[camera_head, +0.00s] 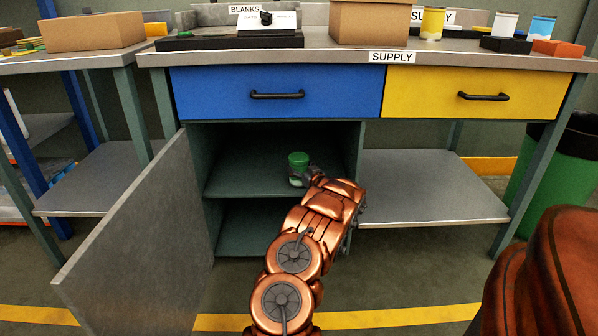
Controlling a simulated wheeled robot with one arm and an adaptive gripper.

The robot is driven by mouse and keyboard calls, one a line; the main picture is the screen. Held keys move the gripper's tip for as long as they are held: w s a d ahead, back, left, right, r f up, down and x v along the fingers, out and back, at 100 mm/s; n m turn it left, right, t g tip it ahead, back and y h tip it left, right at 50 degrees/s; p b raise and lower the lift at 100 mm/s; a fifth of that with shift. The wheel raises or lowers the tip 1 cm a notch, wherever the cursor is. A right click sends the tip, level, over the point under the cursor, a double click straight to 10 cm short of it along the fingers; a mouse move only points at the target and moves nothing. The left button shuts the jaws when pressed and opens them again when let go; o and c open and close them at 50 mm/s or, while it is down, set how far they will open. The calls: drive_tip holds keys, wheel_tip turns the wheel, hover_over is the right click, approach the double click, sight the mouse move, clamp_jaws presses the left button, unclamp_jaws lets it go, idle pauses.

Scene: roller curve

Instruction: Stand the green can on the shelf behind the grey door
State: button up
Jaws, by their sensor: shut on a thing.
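The green can (298,160) is upright in the open cabinet, at the upper shelf (240,181). My gripper (300,178) is shut on the can's lower part. My arm hides some of the can and the shelf's right part. I cannot tell whether the can's base touches the shelf. The grey door (145,240) stands wide open to the left of the cabinet, swung out toward me.
A lower compartment (240,225) lies under the shelf. The blue drawer (275,92) and yellow drawer (475,90) above are shut. A cabinet side wall stands close to my arm's right. Boxes and cans stand on the worktop (345,57). A green bin (560,170) is at right.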

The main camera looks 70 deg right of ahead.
drive_tip(key=shift+f, duration=0.25)
drive_tip(key=o, duration=1.2)
drive_tip(key=shift+o, duration=0.2)
drive_tip(key=shift+r, duration=0.2)
drive_tip(key=shift+p+v, duration=0.45)
drive_tip(key=shift+v, duration=0.75)
drive_tip(key=p+v, duration=0.2)
drive_tip(key=v, duration=0.7)
drive_tip(key=shift+s+a+p, duration=0.2)
drive_tip(key=shift+s+p, duration=0.05)
drive_tip(key=shift+p, duration=0.15)
